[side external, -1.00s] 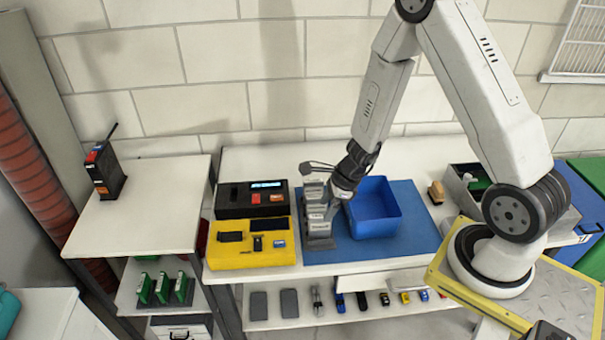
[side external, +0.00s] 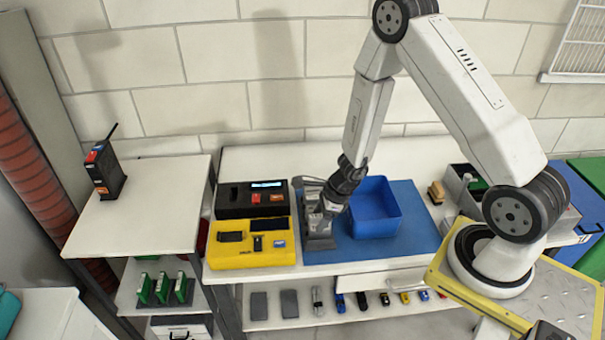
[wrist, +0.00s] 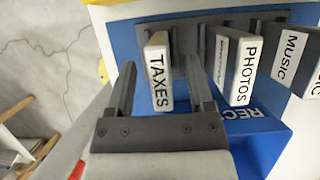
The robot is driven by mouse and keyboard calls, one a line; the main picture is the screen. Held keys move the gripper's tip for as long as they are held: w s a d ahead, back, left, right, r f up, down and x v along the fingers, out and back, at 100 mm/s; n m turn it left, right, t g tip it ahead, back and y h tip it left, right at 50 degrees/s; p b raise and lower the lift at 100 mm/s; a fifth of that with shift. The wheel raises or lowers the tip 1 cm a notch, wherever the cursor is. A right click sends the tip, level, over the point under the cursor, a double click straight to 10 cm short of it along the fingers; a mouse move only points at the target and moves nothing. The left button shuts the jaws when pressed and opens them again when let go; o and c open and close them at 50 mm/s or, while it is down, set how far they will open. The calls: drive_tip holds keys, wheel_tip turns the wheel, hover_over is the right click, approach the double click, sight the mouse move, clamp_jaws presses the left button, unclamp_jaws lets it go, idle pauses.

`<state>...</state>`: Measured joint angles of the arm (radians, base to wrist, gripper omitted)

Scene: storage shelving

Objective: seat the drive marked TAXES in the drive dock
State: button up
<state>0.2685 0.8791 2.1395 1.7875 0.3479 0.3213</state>
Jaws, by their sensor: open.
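The TAXES drive (wrist: 158,75) is a thin block with a white label, standing at the left end of a grey rack (wrist: 188,45). My gripper (wrist: 160,65) is open, its two fingers on either side of this drive, with gaps showing. In the side view my gripper (side external: 322,205) is down at the rack (side external: 319,243) and partly hides the drives. A black box (side external: 232,197) with a lit display, apparently the drive dock, stands left of the rack. Its slots are hard to make out.
The PHOTOS drive (wrist: 240,70) and MUSIC drive (wrist: 290,62) stand right of TAXES. A blue bin (side external: 376,222) is close to the right of the rack. The white bench behind is clear.

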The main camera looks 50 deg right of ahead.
clamp_jaws()
drive_tip(key=shift+r, duration=0.15)
drive_tip(key=shift+r, duration=4.9)
